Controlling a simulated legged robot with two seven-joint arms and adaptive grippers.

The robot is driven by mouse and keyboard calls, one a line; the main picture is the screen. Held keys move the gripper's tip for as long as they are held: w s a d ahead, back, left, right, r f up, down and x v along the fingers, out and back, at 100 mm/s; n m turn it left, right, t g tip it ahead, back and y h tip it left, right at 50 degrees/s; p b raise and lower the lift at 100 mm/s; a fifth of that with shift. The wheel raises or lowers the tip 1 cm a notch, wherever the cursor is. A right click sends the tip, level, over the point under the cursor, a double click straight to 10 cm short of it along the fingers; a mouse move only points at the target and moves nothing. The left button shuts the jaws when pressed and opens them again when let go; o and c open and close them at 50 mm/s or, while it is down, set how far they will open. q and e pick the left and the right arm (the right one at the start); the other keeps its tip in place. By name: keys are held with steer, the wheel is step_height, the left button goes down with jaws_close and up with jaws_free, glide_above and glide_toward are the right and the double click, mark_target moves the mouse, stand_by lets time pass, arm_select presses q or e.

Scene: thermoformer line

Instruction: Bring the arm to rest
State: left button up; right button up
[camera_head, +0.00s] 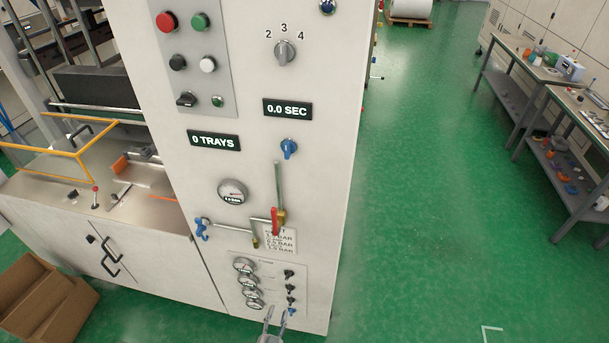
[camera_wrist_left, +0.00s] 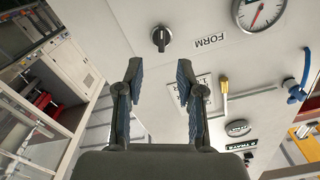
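My left gripper (camera_head: 278,314) shows at the bottom edge of the head view, in front of the lower gauge panel of the white machine cabinet (camera_head: 335,175). In the left wrist view the two fingers of the left gripper (camera_wrist_left: 159,72) stand apart with nothing between them. A black knob (camera_wrist_left: 161,39) and a gauge (camera_wrist_left: 262,12) on the panel lie beyond the fingertips. I cannot tell the exact distance from the fingers to the panel. My right gripper is in neither view.
The cabinet carries a red-handled valve (camera_head: 274,221), a blue valve (camera_head: 202,229), a large gauge (camera_head: 232,191) and several small gauges. Cardboard boxes (camera_head: 45,300) stand at lower left. Workbenches (camera_head: 540,75) stand at right. The green floor (camera_head: 430,190) between is clear.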

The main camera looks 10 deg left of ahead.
arm_select(q)
steer(key=shift+f, duration=0.1)
steer(key=s+f+n+g, duration=0.1)
steer(key=s+f+g, duration=0.4)
steer(key=s+f, duration=0.6)
steer(key=s+f+g, duration=0.5)
steer(key=s+f, duration=0.2)
steer(key=f, duration=0.8)
steer(key=s+a+f+g, duration=0.2)
steer(key=s+f, duration=0.1)
steer(key=s, duration=0.4)
steer(key=s+a+f+n+g, duration=0.1)
steer(key=s+a+f+g, duration=0.1)
steer(key=s, duration=0.6)
steer(key=s+a+f+g, duration=0.3)
steer(key=s+f, duration=0.2)
steer(key=s, duration=0.2)
steer(key=shift+s+a+n+y, duration=0.3)
steer(key=shift+s, duration=0.1)
